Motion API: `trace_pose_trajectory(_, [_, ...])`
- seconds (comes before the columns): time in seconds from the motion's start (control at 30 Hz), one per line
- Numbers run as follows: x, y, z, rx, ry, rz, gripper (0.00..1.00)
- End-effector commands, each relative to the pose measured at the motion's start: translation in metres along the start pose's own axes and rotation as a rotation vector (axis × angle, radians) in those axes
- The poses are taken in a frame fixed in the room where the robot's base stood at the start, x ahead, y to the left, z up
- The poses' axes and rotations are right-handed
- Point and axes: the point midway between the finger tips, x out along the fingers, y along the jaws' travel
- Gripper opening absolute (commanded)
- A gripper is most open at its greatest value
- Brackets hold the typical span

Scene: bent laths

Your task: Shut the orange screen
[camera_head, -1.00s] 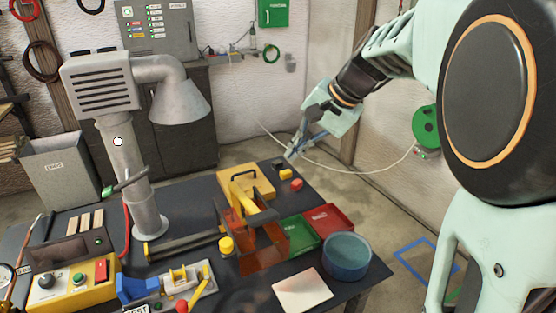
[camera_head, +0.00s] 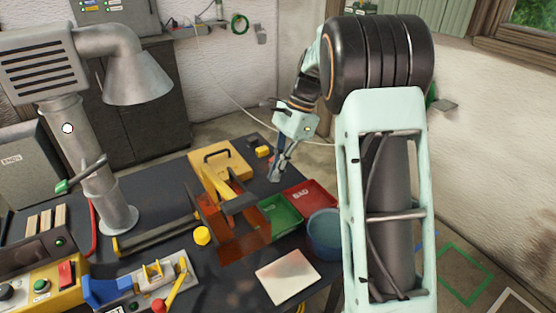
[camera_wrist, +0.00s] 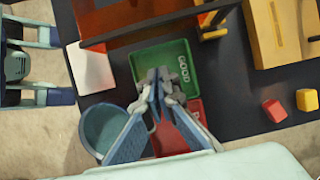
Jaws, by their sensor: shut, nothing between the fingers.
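The orange screen (camera_head: 244,248) is a see-through orange panel in front of the yellow-handled machine on the dark table. More orange-brown panel stands at its left side. In the wrist view the orange screen (camera_wrist: 135,17) shows at the top edge, partly cut off by the frame. I cannot tell exactly how far open it stands. My gripper (camera_head: 275,178) is behind and to the right of the screen, above the table and apart from it. Its fingers point down and are shut with nothing between them. In the wrist view the fingertips (camera_wrist: 161,78) overlap the green tray.
A green GOOD tray (camera_head: 279,218) and a red BAD tray (camera_head: 310,195) lie right of the screen. A blue round tub (camera_head: 325,232) and a pale sheet (camera_head: 287,276) are near the front right. A grey fume hood pipe (camera_head: 90,165) stands at the left.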

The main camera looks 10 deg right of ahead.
Motion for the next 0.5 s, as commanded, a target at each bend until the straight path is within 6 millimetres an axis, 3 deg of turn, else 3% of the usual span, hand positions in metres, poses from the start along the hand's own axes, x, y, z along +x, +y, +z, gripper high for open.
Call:
trace_pose_trajectory(0.17, [0.039,0.001,0.000,0.000,-0.002,0.004,0.00])
trace_pose_trajectory(0.3, [0.045,0.000,0.021,-0.005,0.000,0.000,0.00])
trace_pose_trajectory(0.5, [0.052,0.000,0.035,-0.002,0.001,-0.001,0.00])
